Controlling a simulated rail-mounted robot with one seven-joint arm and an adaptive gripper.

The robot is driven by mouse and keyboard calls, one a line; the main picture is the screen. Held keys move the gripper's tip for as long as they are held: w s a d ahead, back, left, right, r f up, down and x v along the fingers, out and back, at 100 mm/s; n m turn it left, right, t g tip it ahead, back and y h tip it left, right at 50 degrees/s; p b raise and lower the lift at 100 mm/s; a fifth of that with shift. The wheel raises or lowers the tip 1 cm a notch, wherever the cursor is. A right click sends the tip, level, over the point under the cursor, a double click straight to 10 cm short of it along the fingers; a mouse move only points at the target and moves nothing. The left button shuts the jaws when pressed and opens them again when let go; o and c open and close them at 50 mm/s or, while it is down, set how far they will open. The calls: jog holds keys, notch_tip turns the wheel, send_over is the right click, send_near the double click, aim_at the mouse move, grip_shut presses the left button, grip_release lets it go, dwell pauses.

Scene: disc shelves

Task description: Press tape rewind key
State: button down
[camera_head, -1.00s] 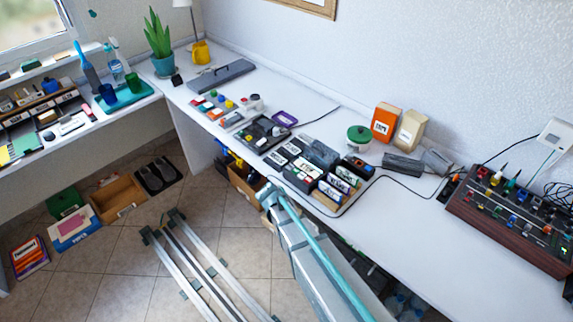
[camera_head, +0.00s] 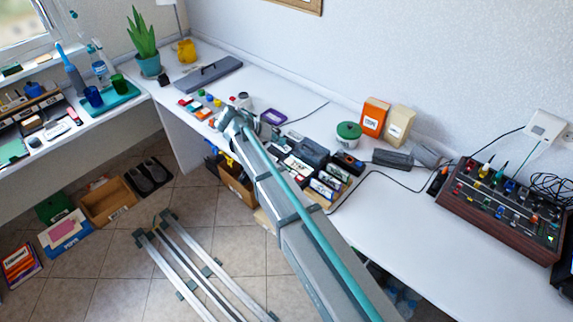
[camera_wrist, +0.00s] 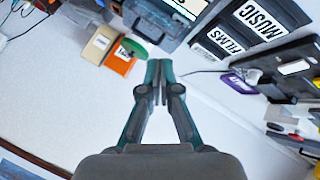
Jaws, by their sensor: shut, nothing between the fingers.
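My gripper (camera_wrist: 159,82) is shut and empty in the wrist view, its two fingertips together. In the head view the end of my arm (camera_head: 236,120) is over the desk's front edge and hides most of a dark device that looks like the tape player. In the wrist view a dark device (camera_wrist: 292,72) with a pale panel, likely that player, is at the right edge, partly cut off and apart from the fingertips. I cannot make out its rewind key in either view.
Black boxes labelled FILMS (camera_wrist: 228,41) and MUSIC (camera_wrist: 262,17) show beside a purple item (camera_wrist: 238,83). Cables cross the desk.

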dwell(0.4)
notch_tip(320, 180, down, 8)
jog(key=b, duration=0.3)
jog(key=shift+r, duration=0.15)
jog(key=shift+f+b, duration=0.3)
jog(key=shift+f, duration=0.25)
dwell(1.1)
jog(key=shift+f+b, duration=0.45)
jog(key=shift+f+b, duration=0.3)
jog(key=shift+f, duration=0.1)
dwell(0.5)
jog(key=shift+r, duration=0.1)
dwell(0.3)
jog(key=shift+r, duration=0.75)
jog(key=shift+r, duration=0.1)
